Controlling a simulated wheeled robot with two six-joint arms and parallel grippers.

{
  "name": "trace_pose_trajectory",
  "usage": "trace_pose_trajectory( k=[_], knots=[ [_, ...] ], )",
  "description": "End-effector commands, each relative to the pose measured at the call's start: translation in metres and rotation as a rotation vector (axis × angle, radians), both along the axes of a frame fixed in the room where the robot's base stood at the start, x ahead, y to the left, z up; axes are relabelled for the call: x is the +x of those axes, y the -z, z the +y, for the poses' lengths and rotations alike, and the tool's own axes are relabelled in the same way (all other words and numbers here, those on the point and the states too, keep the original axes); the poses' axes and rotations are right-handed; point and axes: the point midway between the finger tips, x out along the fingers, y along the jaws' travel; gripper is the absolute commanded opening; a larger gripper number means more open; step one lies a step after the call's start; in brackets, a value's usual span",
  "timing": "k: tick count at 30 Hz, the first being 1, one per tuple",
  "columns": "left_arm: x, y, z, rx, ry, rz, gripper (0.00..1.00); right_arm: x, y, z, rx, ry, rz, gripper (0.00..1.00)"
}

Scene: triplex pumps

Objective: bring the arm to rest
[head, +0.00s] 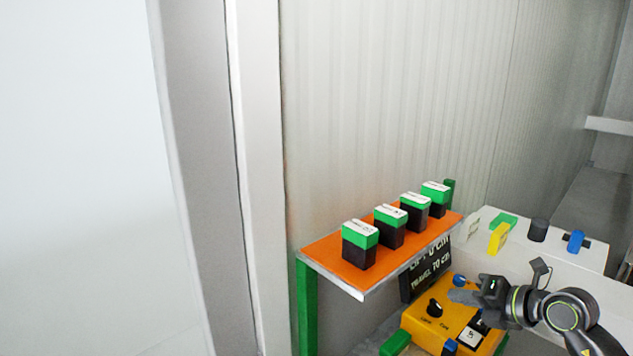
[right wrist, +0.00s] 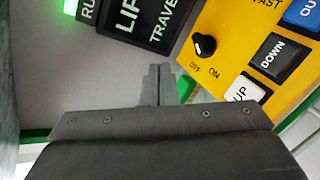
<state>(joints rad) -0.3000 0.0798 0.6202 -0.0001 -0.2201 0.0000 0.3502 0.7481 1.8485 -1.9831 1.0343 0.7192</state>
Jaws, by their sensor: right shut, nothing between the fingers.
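My right gripper (head: 466,296) comes in from the right in the head view, over the yellow control box (head: 424,323). It is shut and empty. In the right wrist view its closed fingers (right wrist: 160,84) point up the picture, beside the yellow panel (right wrist: 225,60) with a black knob (right wrist: 204,46), a black DOWN button (right wrist: 272,58) and a white UP button (right wrist: 242,94). I cannot tell whether the fingers touch anything. My left gripper is not in view.
An orange shelf (head: 325,256) left of the box carries several black-and-green blocks (head: 359,245). A dark sign (head: 427,270) with lettering hangs below its edge. A white ledge (head: 585,258) behind holds a yellow piece (head: 498,238), a dark cylinder (head: 538,230) and a blue piece (head: 575,241).

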Motion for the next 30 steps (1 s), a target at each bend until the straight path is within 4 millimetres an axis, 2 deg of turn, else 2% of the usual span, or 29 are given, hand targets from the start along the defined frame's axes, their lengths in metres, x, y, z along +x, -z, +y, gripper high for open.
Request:
trace_pose_trajectory(
  k=[1,3,6,8,11,13,17,20,23,27,30],
  knots=[
    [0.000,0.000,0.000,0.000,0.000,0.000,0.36,-0.008,-0.002,0.019,0.102,-0.032,-0.049,0.00],
    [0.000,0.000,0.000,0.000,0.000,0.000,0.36,-0.018,-0.013,0.039,0.248,-0.057,-0.125,0.00],
    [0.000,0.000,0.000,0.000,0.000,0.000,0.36,-0.034,-0.031,0.054,0.456,-0.051,-0.224,0.00],
    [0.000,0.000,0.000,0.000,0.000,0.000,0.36,-0.043,-0.042,0.056,0.584,-0.025,-0.276,0.00],
    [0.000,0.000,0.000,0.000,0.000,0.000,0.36,-0.057,-0.056,0.048,0.792,0.058,-0.348,0.00],
    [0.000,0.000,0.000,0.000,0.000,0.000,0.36,-0.066,-0.062,0.036,0.932,0.142,-0.386,0.00],
    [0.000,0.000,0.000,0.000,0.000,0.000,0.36,-0.082,-0.058,0.003,1.168,0.353,-0.426,0.00],
    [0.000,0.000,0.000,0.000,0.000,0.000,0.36,-0.097,-0.040,-0.026,1.324,0.555,-0.420,0.00],
    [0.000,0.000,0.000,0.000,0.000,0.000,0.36,-0.115,-0.011,-0.052,1.447,0.783,-0.382,0.00],
    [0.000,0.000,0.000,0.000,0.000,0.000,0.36,-0.150,0.046,-0.077,1.562,1.133,-0.262,0.00],
    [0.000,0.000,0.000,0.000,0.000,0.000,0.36,-0.183,0.092,-0.082,1.596,1.390,-0.128,0.00]
  ],
)
